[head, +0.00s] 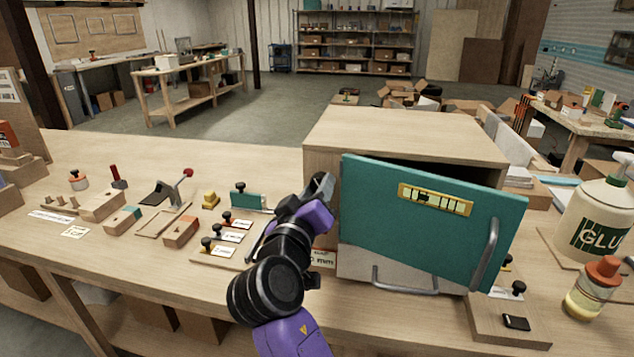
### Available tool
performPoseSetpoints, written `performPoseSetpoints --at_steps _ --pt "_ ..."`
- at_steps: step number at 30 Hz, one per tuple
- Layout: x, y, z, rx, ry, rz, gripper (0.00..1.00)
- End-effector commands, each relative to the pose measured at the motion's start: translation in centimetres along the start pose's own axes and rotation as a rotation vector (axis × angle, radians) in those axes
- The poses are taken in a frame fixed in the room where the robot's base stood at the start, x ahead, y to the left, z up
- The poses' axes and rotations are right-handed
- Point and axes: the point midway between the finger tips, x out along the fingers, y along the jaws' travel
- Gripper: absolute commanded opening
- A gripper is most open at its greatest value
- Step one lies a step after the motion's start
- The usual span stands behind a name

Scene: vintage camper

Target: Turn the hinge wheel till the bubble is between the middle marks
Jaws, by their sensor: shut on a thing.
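A teal and grey door (425,235) hangs tilted at the front of a wooden box (405,130), its right side lower. A yellow level (435,199) is fixed near the door's top and tilts down to the right with it. Its vial is too small to tell the bubble from the marks surely. My gripper (322,187) is at the door's upper left edge, beside the box front, shut on the hinge wheel. The wheel is mostly hidden behind my gripper and wrist.
Grey handles (490,255) stand out from the door's right side and bottom. A glue bottle (595,220) and an orange-capped bottle (596,288) stand at the right. Clamps, knobs and wooden blocks (182,231) crowd the bench left of my arm.

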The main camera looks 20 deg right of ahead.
Motion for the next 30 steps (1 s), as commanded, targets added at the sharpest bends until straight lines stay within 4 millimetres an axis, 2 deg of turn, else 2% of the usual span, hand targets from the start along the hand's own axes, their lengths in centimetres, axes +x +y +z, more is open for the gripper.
performPoseSetpoints --at_steps 18,30 --pt "-0.03 0.16 -0.22 -0.579 0.033 0.005 0.0" --pt "-0.05 0.01 -0.07 -0.839 0.048 0.008 0.0"
